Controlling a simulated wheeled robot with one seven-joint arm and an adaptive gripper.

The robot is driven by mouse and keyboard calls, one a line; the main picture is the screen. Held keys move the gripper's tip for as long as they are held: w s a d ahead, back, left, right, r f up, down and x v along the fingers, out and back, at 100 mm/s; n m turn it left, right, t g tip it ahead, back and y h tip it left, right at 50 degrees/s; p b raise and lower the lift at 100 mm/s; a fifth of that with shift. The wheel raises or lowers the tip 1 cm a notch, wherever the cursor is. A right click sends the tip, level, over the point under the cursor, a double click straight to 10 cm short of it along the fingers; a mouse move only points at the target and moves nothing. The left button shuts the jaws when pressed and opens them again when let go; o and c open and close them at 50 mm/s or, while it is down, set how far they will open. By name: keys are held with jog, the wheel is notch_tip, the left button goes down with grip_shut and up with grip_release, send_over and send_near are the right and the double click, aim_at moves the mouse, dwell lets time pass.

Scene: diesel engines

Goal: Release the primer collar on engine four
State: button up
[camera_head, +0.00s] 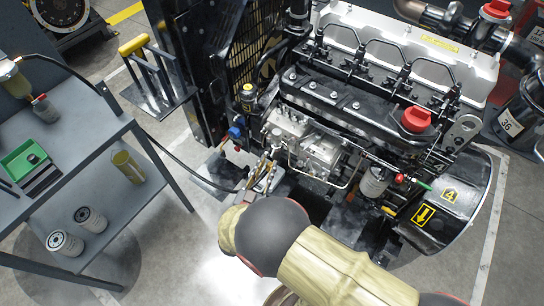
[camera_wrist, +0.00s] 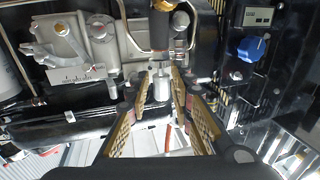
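Engine four (camera_head: 400,115), with a yellow "4" label on its black end drum, fills the centre and right of the head view. My gripper (camera_head: 264,172) is at its lower left side. In the wrist view my gripper (camera_wrist: 160,82) is open, its two tan-padded fingers apart. A small silver cylindrical fitting (camera_wrist: 161,88), which may be the primer collar, shows between the fingertips. Narrow gaps seem to show on both sides of it. A black cylinder with a brass ring (camera_wrist: 162,30) stands just above it. I cannot make out the collar in the head view.
A blue knob (camera_wrist: 251,48) is right of my gripper in the wrist view. A dark hose (camera_head: 180,162) runs from the left toward my gripper. A grey two-shelf cart (camera_head: 95,125) with filters and a green tray stands at left. Dark pipework and brackets crowd the gripper.

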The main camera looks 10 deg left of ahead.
aim_at(275, 148)
jog(key=w, duration=0.1)
jog(key=w+b, duration=0.1)
jog(key=w, duration=0.2)
jog(key=shift+w+d, duration=0.25)
jog(key=shift+w, duration=0.15)
jog(key=c, duration=0.3)
grip_shut()
